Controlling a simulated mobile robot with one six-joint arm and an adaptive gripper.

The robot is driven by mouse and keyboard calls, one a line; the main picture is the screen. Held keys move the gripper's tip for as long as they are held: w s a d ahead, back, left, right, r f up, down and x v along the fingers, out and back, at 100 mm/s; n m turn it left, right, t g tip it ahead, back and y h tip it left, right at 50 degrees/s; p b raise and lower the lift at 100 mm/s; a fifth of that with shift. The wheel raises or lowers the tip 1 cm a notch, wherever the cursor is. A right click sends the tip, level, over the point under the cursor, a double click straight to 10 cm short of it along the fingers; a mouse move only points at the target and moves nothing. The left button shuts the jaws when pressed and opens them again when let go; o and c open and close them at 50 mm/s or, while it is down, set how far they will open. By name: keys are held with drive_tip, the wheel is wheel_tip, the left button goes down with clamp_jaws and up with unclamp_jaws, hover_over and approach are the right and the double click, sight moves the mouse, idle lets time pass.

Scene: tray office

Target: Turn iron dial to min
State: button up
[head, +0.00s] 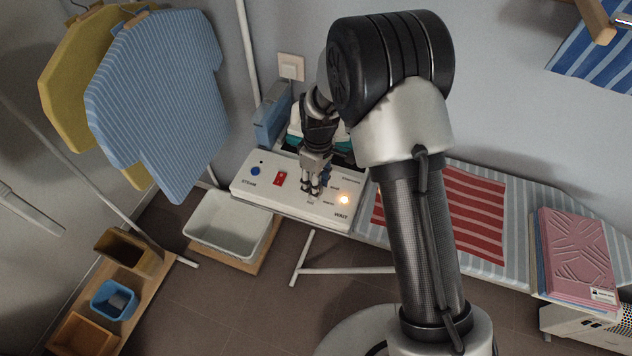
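My gripper (312,190) points down at the white control panel (295,206) at the end of the ironing board. Its fingertips are at the panel's right half, over the spot ringed by small printed labels. The dial itself is hidden by the fingers or too small to make out, so I cannot tell its setting or whether the fingers touch it. The finger gap is also too small to judge. An orange-white lamp (344,199) glows to the right of the gripper. A red switch (280,178) and a blue button (255,171) sit to its left.
A blue-grey box and a partly hidden iron (296,135) stand behind the panel. A red-striped cloth (470,215) lies on the board (518,210), with folded pink cloth (575,250) at right. A white bin (228,226) stands below left. Shirts (160,95) hang at left.

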drive_tip(key=o, duration=1.1)
drive_tip(key=shift+w+d+r, duration=0.1)
drive_tip(key=shift+w+r, duration=0.05)
drive_tip(key=shift+r, duration=2.85)
drive_tip(key=shift+w+d+r, duration=0.1)
drive_tip(key=shift+w+r, duration=0.05)
drive_tip(key=shift+r, duration=2.85)
